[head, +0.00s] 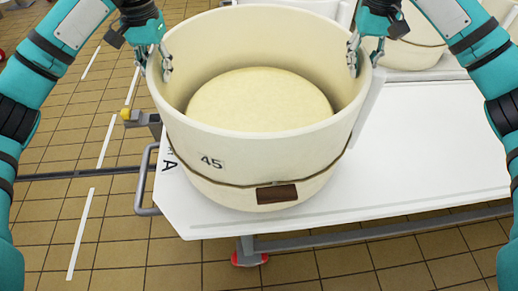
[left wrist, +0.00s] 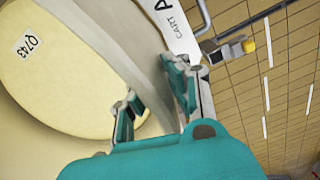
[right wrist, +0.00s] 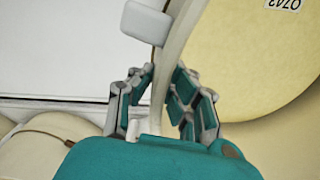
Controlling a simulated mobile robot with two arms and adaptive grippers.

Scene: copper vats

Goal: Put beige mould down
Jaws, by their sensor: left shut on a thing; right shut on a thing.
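The beige mould (head: 232,160) is a large round tub marked 45, with a cord around it and a brown tag at its front. A pale yellow round block (head: 260,100) lies inside. The mould is upright at the left end of a white cart top (head: 430,150); I cannot tell whether its base touches. My left gripper (head: 155,62) is shut on the left rim, and the left wrist view shows the wall between its fingers (left wrist: 150,92). My right gripper (head: 361,55) is shut on the right rim, also seen in the right wrist view (right wrist: 162,85).
More beige moulds stand behind at the upper right (head: 412,52). The cart has a grey handle (head: 146,185) at its left end. The cart top right of the mould is clear. Brown tiled floor (head: 110,240) lies to the left and in front.

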